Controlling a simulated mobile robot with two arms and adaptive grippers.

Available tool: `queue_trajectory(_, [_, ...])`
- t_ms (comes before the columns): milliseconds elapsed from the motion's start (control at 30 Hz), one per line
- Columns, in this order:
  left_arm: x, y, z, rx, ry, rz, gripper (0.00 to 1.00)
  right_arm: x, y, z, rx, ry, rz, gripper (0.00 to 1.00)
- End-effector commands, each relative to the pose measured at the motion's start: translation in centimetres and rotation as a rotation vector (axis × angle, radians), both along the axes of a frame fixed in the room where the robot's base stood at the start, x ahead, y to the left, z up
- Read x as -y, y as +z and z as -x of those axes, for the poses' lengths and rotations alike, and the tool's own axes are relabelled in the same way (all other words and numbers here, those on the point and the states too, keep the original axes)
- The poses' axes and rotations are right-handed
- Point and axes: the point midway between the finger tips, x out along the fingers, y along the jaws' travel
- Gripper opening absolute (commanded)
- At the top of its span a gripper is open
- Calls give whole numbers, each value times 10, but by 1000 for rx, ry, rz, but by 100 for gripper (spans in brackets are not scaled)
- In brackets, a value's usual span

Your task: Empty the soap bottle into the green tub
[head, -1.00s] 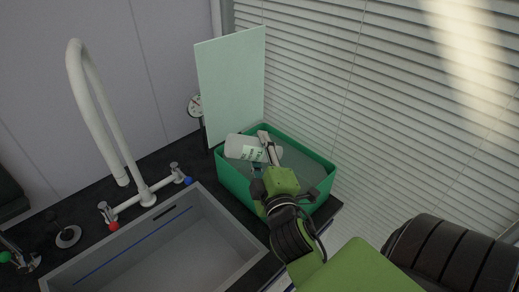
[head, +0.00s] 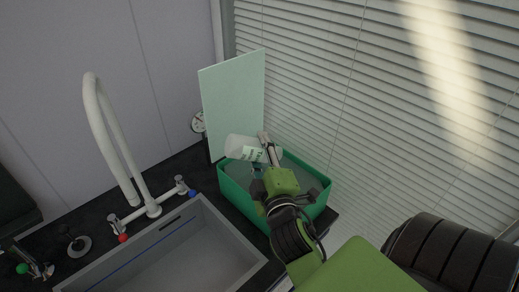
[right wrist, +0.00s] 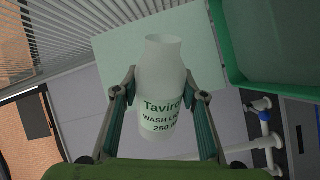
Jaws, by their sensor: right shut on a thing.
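The soap bottle is white with a green-lettered label. In the head view the bottle (head: 238,146) is strongly tilted, close to lying on its side, above the far left part of the green tub (head: 238,197). My right gripper (head: 264,158) is shut around the bottle and hides part of it. In the right wrist view my right gripper (right wrist: 160,92) has a finger on each side of the bottle (right wrist: 162,75). The green tub's edge (right wrist: 221,50) shows at the upper right there. No liquid stream is visible. My left gripper is out of view.
A grey sink (head: 185,262) lies left of the tub, with a tall white faucet (head: 110,140) behind it. A pale green panel (head: 232,105) stands upright behind the tub, beside a round gauge (head: 197,122). White blinds (head: 370,110) run close along the right.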

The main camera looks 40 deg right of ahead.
Motion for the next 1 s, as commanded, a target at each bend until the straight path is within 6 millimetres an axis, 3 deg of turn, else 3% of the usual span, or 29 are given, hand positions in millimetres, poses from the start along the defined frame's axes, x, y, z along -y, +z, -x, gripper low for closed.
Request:
queue_trajectory(167, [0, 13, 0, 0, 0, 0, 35, 0, 5, 0, -36, 1, 66, 2])
queue_trajectory(1000, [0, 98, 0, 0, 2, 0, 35, 0, 21, 0, -452, 1, 871, 2])
